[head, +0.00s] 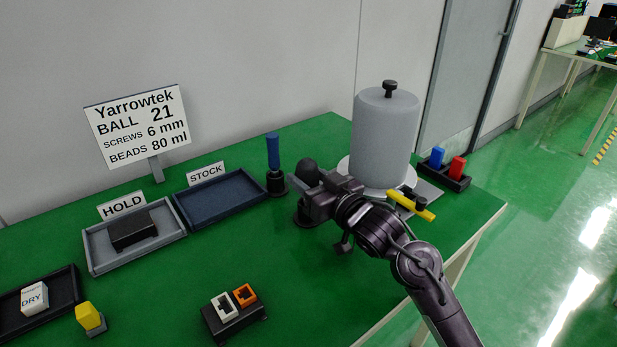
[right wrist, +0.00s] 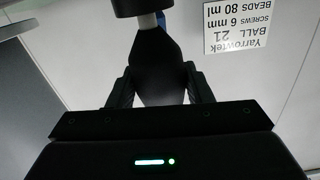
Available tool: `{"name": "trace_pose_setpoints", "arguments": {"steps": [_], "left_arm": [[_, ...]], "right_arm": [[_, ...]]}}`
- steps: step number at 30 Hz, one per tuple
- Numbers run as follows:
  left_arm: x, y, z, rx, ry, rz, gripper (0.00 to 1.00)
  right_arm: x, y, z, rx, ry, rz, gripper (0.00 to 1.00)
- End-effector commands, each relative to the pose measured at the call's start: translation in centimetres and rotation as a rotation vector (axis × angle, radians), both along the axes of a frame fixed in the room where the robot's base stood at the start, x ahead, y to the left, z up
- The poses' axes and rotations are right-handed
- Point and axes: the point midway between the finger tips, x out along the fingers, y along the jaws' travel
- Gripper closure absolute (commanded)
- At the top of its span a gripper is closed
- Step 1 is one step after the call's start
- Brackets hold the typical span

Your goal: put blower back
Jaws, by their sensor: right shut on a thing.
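The blower is a dark rounded bulb (head: 307,169) whose top shows just beyond my right gripper (head: 318,186) in the head view. The gripper is shut on it. In the right wrist view, which is upside down, the dark bulb (right wrist: 162,75) is between the two fingers, and its pale nozzle (right wrist: 148,21) points downward in the world. The nozzle meets a black round piece (right wrist: 144,7); whether it is inside it cannot be told. A black round stand (head: 302,216) shows below the gripper on the green table. My left gripper is not in view.
A blue-handled tool (head: 273,150) stands upright close left. A grey lidded cylinder (head: 384,140) stands close behind right, with a yellow-handled item (head: 411,205) before it. The STOCK tray (head: 216,199) looks empty. The HOLD tray (head: 95,245) holds a black block (head: 131,230).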

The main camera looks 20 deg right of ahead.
Motion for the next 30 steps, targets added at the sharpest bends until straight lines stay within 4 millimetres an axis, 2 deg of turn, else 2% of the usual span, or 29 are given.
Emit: {"name": "trace_pose_setpoints", "arguments": {"steps": [1, 6, 17, 20, 30], "left_arm": [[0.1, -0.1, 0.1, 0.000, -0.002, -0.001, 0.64], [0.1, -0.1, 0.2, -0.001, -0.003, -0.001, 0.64], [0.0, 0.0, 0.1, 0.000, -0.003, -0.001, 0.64], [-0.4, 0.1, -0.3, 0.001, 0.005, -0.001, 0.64], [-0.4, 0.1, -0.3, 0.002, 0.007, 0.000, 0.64]], "right_arm": [[0.0, 0.0, -0.2, 0.000, 0.001, 0.000, 0.53], [0.0, 0.0, -0.1, 0.000, 0.001, 0.000, 0.33], [-0.1, 0.0, 0.4, 0.000, 0.000, 0.000, 0.33], [-1.3, -0.6, 0.1, -0.001, 0.002, -0.002, 0.33], [-7.8, -2.8, 0.1, -0.001, 0.005, -0.001, 0.33]]}}
